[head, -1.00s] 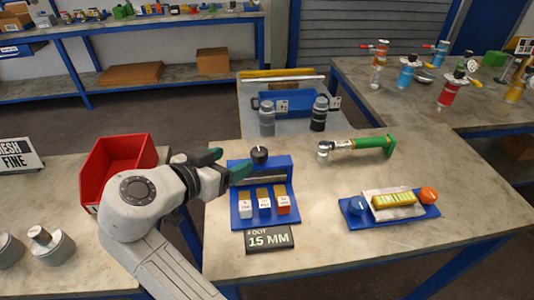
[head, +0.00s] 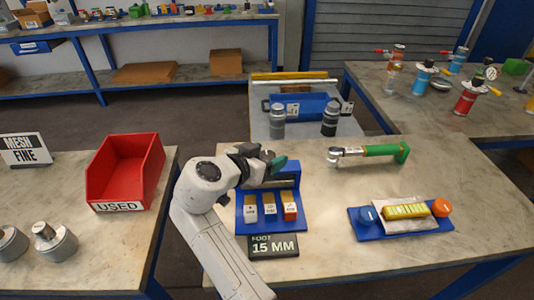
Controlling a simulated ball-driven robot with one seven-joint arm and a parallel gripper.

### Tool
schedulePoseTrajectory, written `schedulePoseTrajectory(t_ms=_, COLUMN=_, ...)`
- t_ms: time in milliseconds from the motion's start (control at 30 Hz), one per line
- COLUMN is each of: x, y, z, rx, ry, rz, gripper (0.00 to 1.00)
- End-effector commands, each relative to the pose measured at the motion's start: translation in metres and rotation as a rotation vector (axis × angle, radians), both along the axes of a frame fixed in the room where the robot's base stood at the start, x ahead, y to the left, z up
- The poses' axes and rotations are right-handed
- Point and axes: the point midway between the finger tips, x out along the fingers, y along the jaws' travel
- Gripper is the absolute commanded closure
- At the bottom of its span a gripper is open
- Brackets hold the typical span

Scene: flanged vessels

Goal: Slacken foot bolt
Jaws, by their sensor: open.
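My gripper (head: 272,161) is open, with dark and green fingers at the back of the blue socket rack (head: 296,222), where they cover most of the area of the black knob. I cannot tell whether they touch it. The rack holds white and orange-topped labelled blocks (head: 269,212) at its front. A black sign reading FOOT 15 MM (head: 273,246) stands before it. A wrench with a green handle (head: 382,150) and silver head lies to the right of the rack. I cannot make out a foot bolt.
A red bin marked USED (head: 125,172) and grey flanged parts (head: 55,244) sit on the left table. A blue tray (head: 366,236) with a yellow block and knobs lies at right. Grey and black cylinders (head: 329,117) stand behind. Coloured vessels (head: 467,97) stand on the far-right table.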

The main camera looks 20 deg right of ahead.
Motion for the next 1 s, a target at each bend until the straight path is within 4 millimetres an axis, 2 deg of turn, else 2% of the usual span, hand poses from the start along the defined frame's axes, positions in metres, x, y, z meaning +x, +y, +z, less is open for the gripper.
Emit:
schedulePoseTrajectory(t_ms=367, x=0.0024, y=-0.0038, z=-0.0022, rx=0.001, ry=0.001, rz=0.000, gripper=0.30)
schedulePoseTrajectory(t_ms=900, x=0.0023, y=-0.0035, z=-0.0019, rx=0.000, ry=0.000, rz=0.000, gripper=0.81)
schedulePoseTrajectory(t_ms=1000, x=0.0022, y=-0.0035, z=-0.0017, rx=0.000, ry=0.000, rz=0.003, gripper=0.81)
